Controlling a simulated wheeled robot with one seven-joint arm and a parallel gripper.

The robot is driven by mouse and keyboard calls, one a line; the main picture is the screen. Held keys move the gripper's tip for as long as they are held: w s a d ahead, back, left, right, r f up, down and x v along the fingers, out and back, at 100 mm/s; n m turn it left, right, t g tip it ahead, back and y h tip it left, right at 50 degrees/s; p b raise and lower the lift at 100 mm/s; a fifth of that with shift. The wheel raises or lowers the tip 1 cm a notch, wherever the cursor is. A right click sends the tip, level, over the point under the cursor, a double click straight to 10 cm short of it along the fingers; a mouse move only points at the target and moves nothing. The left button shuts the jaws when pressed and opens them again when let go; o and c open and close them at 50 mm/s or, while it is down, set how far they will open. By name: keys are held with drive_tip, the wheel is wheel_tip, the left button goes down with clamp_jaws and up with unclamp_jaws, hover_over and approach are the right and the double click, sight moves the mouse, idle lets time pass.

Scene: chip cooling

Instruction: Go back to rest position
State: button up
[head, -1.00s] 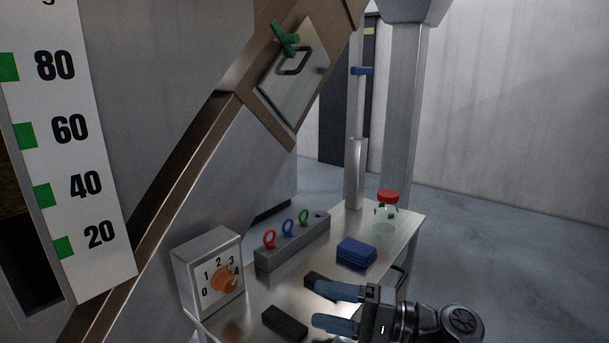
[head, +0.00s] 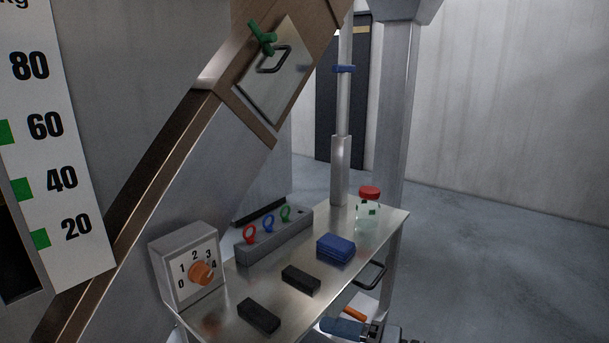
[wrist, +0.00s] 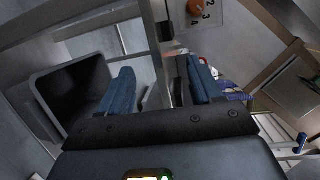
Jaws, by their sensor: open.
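My gripper (wrist: 160,92) is open in the wrist view, with two blue fingers apart and nothing between them. In the head view one blue finger of it shows at the bottom edge, low beside the front of the metal table (head: 228,300); the rest is cut off by the frame. The gripper touches none of the objects on the table.
On the table are a dial box (head: 186,250), a rack with coloured rings (head: 275,238), blue blocks (head: 336,248), black blocks (head: 301,279) and a red-lidded jar (head: 368,212). A dark bin (wrist: 72,90) shows in the wrist view. Floor right of the table is clear.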

drive_tip(key=s+d+f+m+t+h, duration=0.1)
drive_tip(key=s+d+f+t+h, duration=0.1)
drive_tip(key=s+d+f+h, duration=0.4)
drive_tip(key=s+d+f+m+t+h, duration=0.1)
drive_tip(key=s+d+f+h, duration=0.1)
drive_tip(key=s+f, duration=0.75)
drive_tip(key=s+d+r+n+t+h, duration=0.15)
drive_tip(key=s+d+h, duration=0.4)
drive_tip(key=s, duration=0.65)
drive_tip(key=s+d+r+n+t+h, duration=0.1)
drive_tip(key=s+r+n, duration=0.2)
drive_tip(key=s+r, duration=0.4)
drive_tip(key=s+d+r+n+t+h, duration=0.1)
drive_tip(key=s+r+n+t, duration=0.1)
drive_tip(key=s+r, duration=0.6)
wheel_tip(320, 180, up, 4)
drive_tip(key=shift+d+r+n, duration=0.15)
drive_tip(key=shift+r+n, duration=0.1)
drive_tip(key=shift+n, duration=0.3)
